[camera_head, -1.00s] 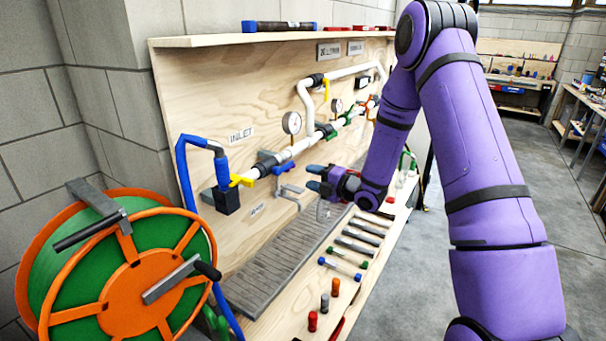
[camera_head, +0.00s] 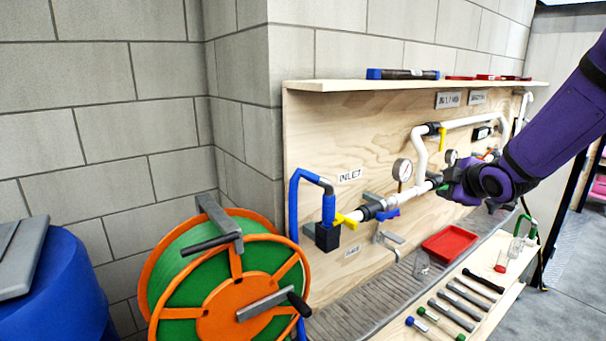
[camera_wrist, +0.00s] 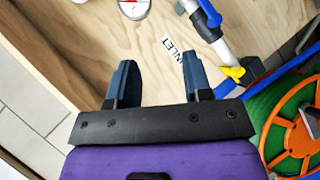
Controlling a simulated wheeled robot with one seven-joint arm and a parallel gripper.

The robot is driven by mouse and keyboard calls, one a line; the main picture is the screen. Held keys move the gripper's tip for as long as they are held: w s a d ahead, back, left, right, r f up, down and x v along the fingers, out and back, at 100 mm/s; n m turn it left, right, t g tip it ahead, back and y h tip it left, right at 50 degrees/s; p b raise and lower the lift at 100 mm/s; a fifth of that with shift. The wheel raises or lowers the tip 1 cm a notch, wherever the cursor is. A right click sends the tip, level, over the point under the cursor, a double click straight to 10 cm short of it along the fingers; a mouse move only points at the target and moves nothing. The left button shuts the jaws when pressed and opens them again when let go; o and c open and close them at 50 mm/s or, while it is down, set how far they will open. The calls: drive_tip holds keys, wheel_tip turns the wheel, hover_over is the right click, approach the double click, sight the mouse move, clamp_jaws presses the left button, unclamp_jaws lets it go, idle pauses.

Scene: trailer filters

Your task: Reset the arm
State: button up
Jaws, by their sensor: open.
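My gripper (camera_wrist: 158,78) shows in the wrist view with its two dark blue fingers spread apart and nothing between them. Beyond the fingers is the wooden panel with the INLET label (camera_wrist: 174,50). In the head view my purple arm (camera_head: 560,125) reaches in from the right edge, and its wrist is in front of the white pipework (camera_head: 372,211). The fingertips are hard to make out in the head view.
A green and orange hose reel (camera_head: 228,280) stands at the panel's left end, with a blue barrel (camera_head: 65,290) farther left. A red tray (camera_head: 450,243) and several tools lie on the bench. A wooden shelf (camera_head: 400,86) runs above. Open floor shows at right.

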drive_tip(key=s+a+r+m+g, duration=0.1)
drive_tip(key=s+m, duration=0.4)
drive_tip(key=s, duration=0.6)
drive_tip(key=s+a+r+m+g+h, duration=0.1)
drive_tip(key=s+a+r+m+g, duration=0.1)
drive_tip(key=s, duration=1)
drive_tip(key=s+a+r+m+g, duration=0.1)
drive_tip(key=s+r+m+g, duration=0.3)
drive_tip(key=s+m, duration=0.4)
drive_tip(key=s, duration=0.3)
drive_tip(key=shift+s+a, duration=0.15)
drive_tip(key=shift+s, duration=0.25)
